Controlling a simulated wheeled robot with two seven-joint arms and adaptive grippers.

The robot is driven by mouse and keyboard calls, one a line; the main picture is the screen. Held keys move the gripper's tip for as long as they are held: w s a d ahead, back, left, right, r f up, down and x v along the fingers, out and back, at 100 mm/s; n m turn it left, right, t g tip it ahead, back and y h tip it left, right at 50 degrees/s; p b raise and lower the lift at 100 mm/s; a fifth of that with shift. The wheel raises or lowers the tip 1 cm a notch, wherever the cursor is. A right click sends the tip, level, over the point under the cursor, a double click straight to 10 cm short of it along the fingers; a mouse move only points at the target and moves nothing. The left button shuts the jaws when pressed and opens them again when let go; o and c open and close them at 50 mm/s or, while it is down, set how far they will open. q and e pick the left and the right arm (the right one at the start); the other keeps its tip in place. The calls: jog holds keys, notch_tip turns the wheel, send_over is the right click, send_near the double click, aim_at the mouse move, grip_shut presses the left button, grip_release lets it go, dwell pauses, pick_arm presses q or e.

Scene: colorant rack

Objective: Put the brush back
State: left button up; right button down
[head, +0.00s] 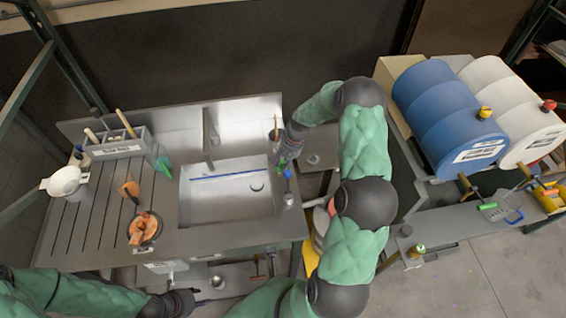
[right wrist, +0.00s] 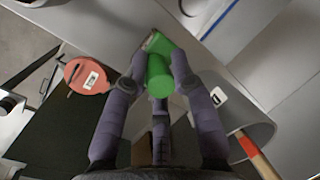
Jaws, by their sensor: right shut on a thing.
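My right gripper (right wrist: 160,88) is shut around a green cylindrical piece (right wrist: 159,76) with a small tan end. It looks like a handle, possibly the brush's; its far end is hidden. In the head view, my right gripper (head: 287,160) is at the right rim of the sink, with green and blue showing just below its fingers. A grey labelled box (head: 122,147) at the back left holds several wooden-handled tools. A grey cup (right wrist: 246,135) beside my right fingers holds a wooden handle with a red band. My left gripper (head: 187,301) is low at the front; its fingers are unclear.
Blue (head: 447,118) and white (head: 508,105) drums lie on the right rack. An orange-red disc (right wrist: 90,75) is left of my right fingers.

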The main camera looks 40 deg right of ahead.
jog(key=shift+f, duration=0.1)
jog(key=c, duration=1)
grip_release()
jog(key=shift+s+a, duration=0.1)
jog(key=v, duration=1.2)
